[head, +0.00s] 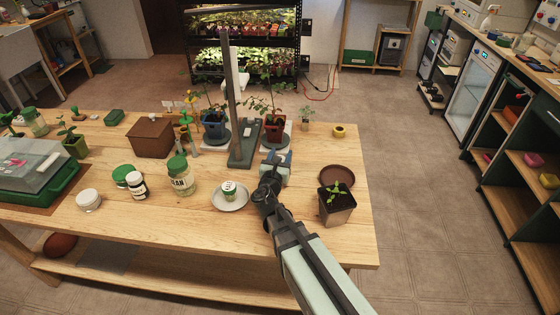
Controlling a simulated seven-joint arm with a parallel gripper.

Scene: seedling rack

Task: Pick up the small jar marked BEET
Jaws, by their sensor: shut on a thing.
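My gripper (276,166) is over the table at the middle, right of the grey stand's base and in front of a red pot. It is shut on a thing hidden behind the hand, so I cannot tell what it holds. A small pale jar with a dark green mark (229,190) stands on a white saucer (231,204), left of the wrist and apart from it. Its lettering is too small to read. A larger green-lidded jar (181,178) has a label that seems to end in EAN. A small dark jar (136,186) has an unreadable label. No BEET label is readable.
A grey stand (243,157) with a tall post rises left of my gripper. Potted plants in a blue pot (214,128) and a red pot (274,130) stand behind. A seedling pot (336,207) is at right. A white round tub (88,201) sits front left. Bare table (170,230) lies in front.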

